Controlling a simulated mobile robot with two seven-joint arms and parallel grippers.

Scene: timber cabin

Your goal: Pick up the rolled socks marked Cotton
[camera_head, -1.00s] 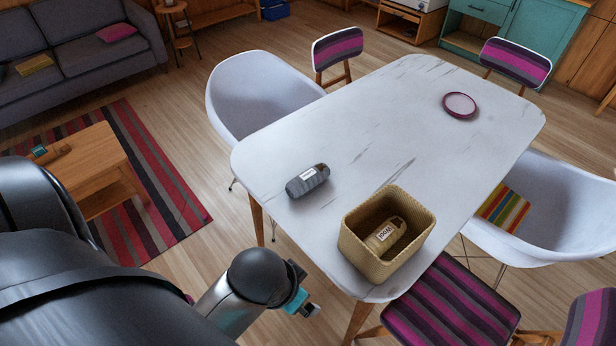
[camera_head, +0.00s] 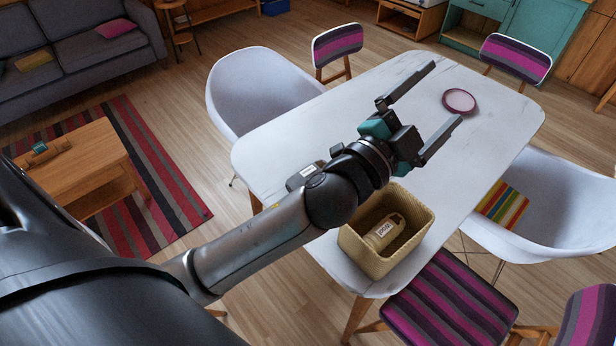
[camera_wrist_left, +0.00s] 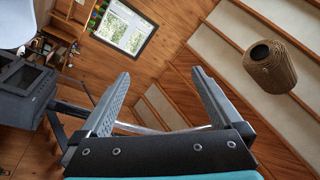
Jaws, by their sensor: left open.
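A grey sock roll (camera_head: 303,177) with a white label lies on the left part of the white table (camera_head: 300,115). My left arm now covers most of it, and I cannot read its label. A tan sock roll (camera_head: 384,232) lies inside the woven basket (camera_head: 372,262) at the table's near edge; its label reads Wool. My left gripper (camera_head: 442,96) is raised above the table, beyond the basket, with its jaws wide apart and empty. The left wrist view shows the open fingers (camera_wrist_left: 161,76) with nothing between them. My right gripper is not in view.
A round purple dish (camera_head: 459,102) lies at the table's far right. White chairs (camera_head: 262,88) and striped chairs (camera_head: 338,42) surround the table. A low wooden table (camera_head: 85,165) stands on the striped rug at left. The left wrist view faces a window (camera_wrist_left: 124,27) and a hanging lamp (camera_wrist_left: 270,65).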

